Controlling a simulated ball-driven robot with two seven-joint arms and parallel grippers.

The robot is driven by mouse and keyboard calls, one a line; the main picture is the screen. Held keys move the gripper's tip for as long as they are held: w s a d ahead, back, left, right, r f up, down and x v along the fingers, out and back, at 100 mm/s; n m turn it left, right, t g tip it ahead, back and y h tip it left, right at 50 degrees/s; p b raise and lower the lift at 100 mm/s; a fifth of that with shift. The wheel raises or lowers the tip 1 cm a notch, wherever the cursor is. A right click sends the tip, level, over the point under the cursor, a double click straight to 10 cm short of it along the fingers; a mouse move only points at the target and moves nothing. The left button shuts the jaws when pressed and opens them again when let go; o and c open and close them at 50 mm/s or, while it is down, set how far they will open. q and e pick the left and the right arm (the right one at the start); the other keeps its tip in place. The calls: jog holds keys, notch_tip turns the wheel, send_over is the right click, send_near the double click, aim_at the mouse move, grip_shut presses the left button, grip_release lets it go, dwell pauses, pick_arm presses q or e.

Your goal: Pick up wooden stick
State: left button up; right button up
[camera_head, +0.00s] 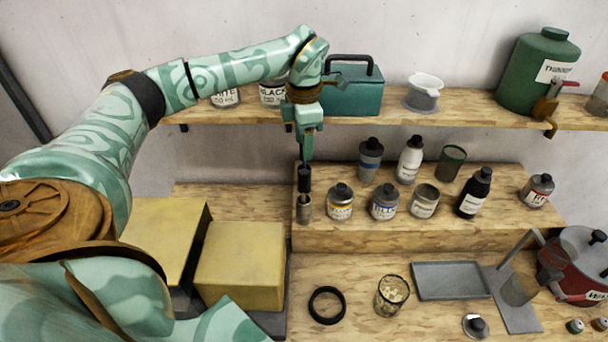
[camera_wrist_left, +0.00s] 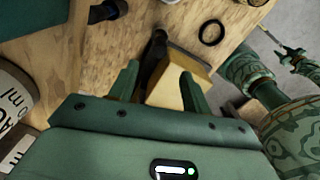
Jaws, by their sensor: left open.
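I cannot make out a single wooden stick for certain. A glass jar (camera_head: 392,294) at the front of the bench holds pale pieces that may be wooden; they are too small to tell. My left gripper (camera_head: 304,158) points down in the head view, above the left end of the raised wooden step, apart from the jar. In the left wrist view its two fingers (camera_wrist_left: 158,88) are spread, with no clear hold on anything. A dark upright object (camera_wrist_left: 153,55) shows between or beyond them. What may be my right arm's end (camera_wrist_left: 288,48) shows small at the right edge.
A small metal cylinder (camera_head: 304,209) stands under the left gripper. Several bottles and cans stand on the step (camera_head: 400,233). A black ring (camera_head: 326,305), a grey tray (camera_head: 450,280) and a red pot (camera_head: 578,262) are on the bench. Yellow boxes (camera_head: 240,266) stand left.

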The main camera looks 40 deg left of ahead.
aim_at(304, 170)
pick_arm(q)
notch_tip(304, 170, down, 10)
jog(key=shift+a+p, duration=0.1)
jog(key=shift+p, duration=0.3)
grip_shut()
